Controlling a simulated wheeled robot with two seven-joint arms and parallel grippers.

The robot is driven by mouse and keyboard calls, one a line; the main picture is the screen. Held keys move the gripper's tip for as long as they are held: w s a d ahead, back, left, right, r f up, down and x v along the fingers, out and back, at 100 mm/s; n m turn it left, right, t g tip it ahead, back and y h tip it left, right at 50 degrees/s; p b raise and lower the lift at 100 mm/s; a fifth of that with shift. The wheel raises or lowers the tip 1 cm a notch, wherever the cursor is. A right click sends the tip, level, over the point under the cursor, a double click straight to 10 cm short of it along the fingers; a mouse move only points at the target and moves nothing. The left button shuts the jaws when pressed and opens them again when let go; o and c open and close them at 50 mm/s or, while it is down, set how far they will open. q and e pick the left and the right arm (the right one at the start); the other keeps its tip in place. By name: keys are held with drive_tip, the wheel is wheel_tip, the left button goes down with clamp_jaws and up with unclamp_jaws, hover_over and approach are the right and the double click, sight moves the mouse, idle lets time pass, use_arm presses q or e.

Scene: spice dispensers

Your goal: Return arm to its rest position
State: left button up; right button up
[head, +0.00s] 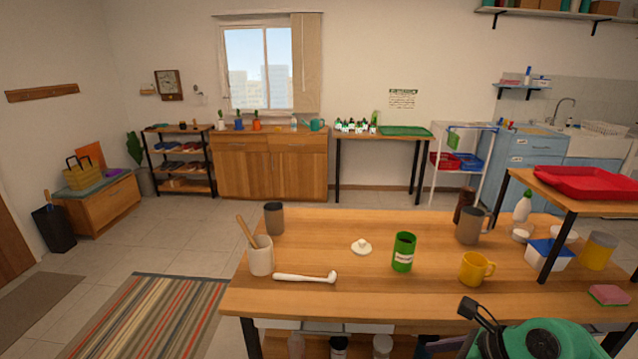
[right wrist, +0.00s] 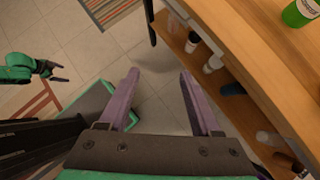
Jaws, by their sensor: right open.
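My right gripper (right wrist: 160,85) is open in the right wrist view, with nothing between its two purple fingers. It hangs over the tiled floor beside the wooden table (right wrist: 268,62), apart from it. In the head view, my green right arm (head: 548,340) shows at the lower right, in front of the table's near edge; its fingertips cannot be made out clearly there. My left gripper (right wrist: 54,71) shows small at the left of the right wrist view, its dark fingers spread and empty over the floor. The left arm is not in the head view.
The table holds a green tin (head: 403,252), a white lid (head: 361,247), a yellow mug (head: 476,268), a utensil crock (head: 261,256) and a raised stand with a red tray (head: 580,182). A lower shelf (right wrist: 200,52) with containers lies under the tabletop. Floor left of the table is open.

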drive_tip(key=w+d+f+m+t+y, duration=0.35)
drive_tip(key=w+f+m+t, duration=0.35)
drive_tip(key=m, duration=0.8)
drive_tip(key=s+d+f+m+g+h, duration=0.1)
drive_tip(key=s+d+f+m+h, duration=0.25)
drive_tip(key=f+m, duration=0.55)
drive_tip(key=s+d+f+m+h, duration=0.2)
drive_tip(key=d+f+m+h, duration=0.4)
drive_tip(key=f, duration=0.6)
drive_tip(key=s+a+f+m+g, duration=0.2)
drive_tip(key=s+f+m+g, duration=0.3)
drive_tip(key=s+f, duration=0.6)
use_arm(q)
drive_tip(key=shift+w, duration=0.4)
use_arm(e)
drive_tip(key=s+a+f+m+g, duration=0.2)
drive_tip(key=s+f, duration=0.3)
drive_tip(key=s, duration=0.5)
drive_tip(key=s+a+f+m+g, duration=0.3)
drive_tip(key=s+a+f+m, duration=0.1)
drive_tip(key=s, duration=0.7)
drive_tip(key=shift+f+m, duration=0.4)
drive_tip(key=shift+m, duration=0.2)
